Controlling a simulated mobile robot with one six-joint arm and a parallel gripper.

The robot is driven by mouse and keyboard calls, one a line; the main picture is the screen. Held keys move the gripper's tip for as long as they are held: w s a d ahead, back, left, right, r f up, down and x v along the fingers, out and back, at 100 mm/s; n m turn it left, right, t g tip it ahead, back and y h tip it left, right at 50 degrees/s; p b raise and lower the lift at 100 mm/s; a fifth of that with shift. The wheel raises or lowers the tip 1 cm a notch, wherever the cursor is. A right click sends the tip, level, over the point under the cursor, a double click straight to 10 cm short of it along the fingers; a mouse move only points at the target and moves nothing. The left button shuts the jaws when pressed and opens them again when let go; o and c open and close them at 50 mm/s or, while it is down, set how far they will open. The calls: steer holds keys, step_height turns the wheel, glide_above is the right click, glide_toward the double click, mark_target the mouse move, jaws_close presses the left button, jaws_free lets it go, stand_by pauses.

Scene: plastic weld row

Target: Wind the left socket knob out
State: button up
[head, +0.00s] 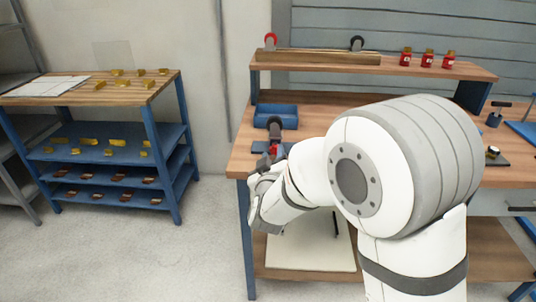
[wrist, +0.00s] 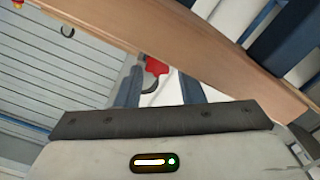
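A red lobed knob (wrist: 156,66) shows in the wrist view just beyond and between the fingertips of my gripper (wrist: 162,80). The fingers stand apart, with a pale gap on the right side of the knob. The left finger looks very close to the knob; I cannot tell whether it touches. In the head view, a small red part (head: 273,149) shows at the left end of the workbench, just above my gripper (head: 268,165). A dark rounded part (head: 274,126) stands behind it. My arm hides much of this area, and the socket itself is not clear.
A blue bin (head: 284,113) sits behind on the workbench (head: 325,108). The raised shelf (head: 450,70) carries a red-ringed item (head: 270,40), a black-ringed item (head: 357,43) and red bottles (head: 428,59). A blue rack (head: 150,115) stands left, across open floor.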

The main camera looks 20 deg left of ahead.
steer(key=v, duration=0.7)
steer(key=shift+p, duration=0.35)
